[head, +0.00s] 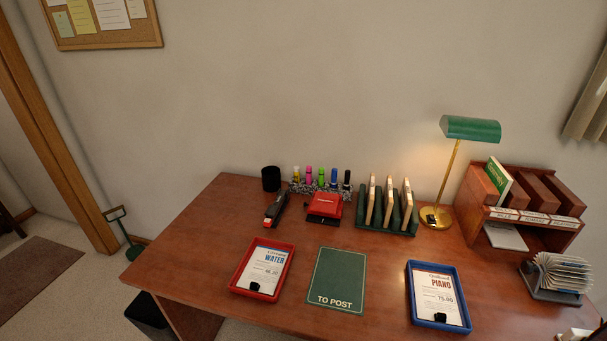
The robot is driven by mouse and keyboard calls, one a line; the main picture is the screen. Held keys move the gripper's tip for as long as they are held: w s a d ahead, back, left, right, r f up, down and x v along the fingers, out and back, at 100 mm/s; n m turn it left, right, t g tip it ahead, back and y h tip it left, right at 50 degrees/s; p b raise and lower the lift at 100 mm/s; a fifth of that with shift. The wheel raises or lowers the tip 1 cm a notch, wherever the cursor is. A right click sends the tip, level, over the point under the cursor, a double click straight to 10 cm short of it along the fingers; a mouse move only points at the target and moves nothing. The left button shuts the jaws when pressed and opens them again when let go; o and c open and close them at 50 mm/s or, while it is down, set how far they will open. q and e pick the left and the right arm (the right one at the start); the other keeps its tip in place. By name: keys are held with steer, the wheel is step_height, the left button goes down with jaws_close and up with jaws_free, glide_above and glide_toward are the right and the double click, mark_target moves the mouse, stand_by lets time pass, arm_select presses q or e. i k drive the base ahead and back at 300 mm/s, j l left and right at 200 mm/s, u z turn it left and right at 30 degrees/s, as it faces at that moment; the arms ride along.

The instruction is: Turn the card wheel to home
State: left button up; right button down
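The card wheel (562,272) stands on the right end of the wooden desk. It has a dark base and a fan of many pale cards. The cards' lettering is too small to read, so I cannot tell which card is at the front. Neither of my grippers shows in the head view.
A wooden organizer (528,217) with labelled slots stands just behind the card wheel. A green lamp (470,128) is left of it. A blue tray (438,322), a green TO POST mat (337,281) and a red tray (236,288) lie along the front of the desk.

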mark_target(563, 273)
steer(key=z, duration=1.85)
